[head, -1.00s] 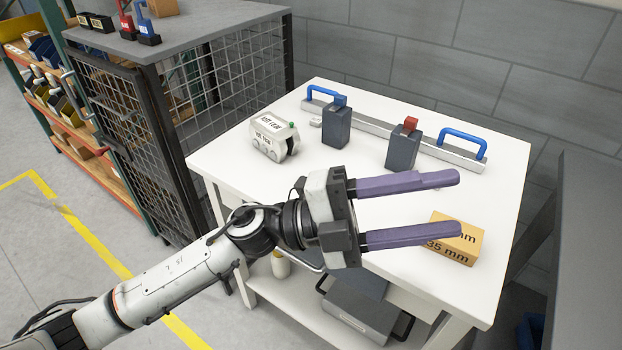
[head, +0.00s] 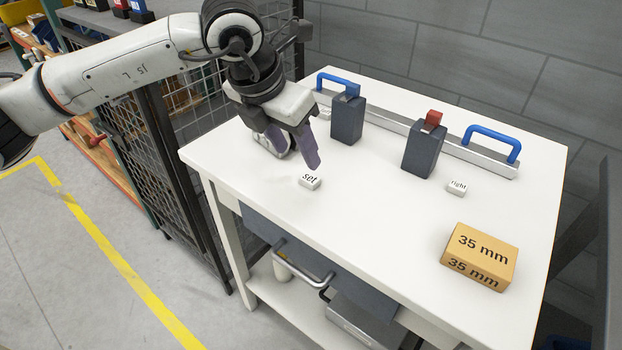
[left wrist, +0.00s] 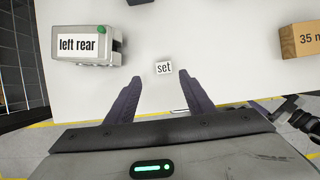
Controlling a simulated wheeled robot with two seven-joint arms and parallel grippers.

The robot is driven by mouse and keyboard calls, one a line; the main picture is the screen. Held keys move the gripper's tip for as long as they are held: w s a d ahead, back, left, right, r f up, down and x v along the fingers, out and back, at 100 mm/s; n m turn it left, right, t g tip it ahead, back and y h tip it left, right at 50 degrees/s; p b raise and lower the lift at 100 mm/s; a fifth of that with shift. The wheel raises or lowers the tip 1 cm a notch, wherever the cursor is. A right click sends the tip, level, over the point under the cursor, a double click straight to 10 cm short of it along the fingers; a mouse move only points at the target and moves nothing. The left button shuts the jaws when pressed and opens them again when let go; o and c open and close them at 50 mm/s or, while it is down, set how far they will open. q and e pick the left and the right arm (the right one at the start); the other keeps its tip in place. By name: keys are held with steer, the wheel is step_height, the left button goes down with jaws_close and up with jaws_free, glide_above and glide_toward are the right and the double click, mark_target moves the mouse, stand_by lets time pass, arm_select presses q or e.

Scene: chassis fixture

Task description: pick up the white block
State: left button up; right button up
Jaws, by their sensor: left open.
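A small white block marked "set" (head: 310,182) lies on the white table near its left front edge. In the left wrist view the same block (left wrist: 164,69) shows just beyond and between my fingertips, touching neither. My left gripper (head: 299,158) is open and empty, pointing down above the table beside this block. Its two purple fingers also show in the left wrist view (left wrist: 160,76). A second small white block, marked "right" (head: 457,187), lies farther right. A larger white wheeled block (head: 271,143) stands partly hidden behind my gripper; its label reads "left rear" in the left wrist view (left wrist: 97,46).
Two dark upright blocks, one blue-topped (head: 347,118) and one red-topped (head: 423,148), stand before a long bar with blue handles (head: 492,167). A tan "35 mm" box (head: 480,257) sits at the right front. The table middle is clear. A mesh cage (head: 190,100) stands left.

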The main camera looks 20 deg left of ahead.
mark_target(310, 178)
arm_select(q)
steer(key=x, duration=0.5)
steer(key=p+x, duration=0.1)
steer(key=x, duration=0.1)
steer(key=shift+s+d+f, duration=0.25)
steer(key=shift+f, duration=0.05)
steer(key=c, duration=1.1)
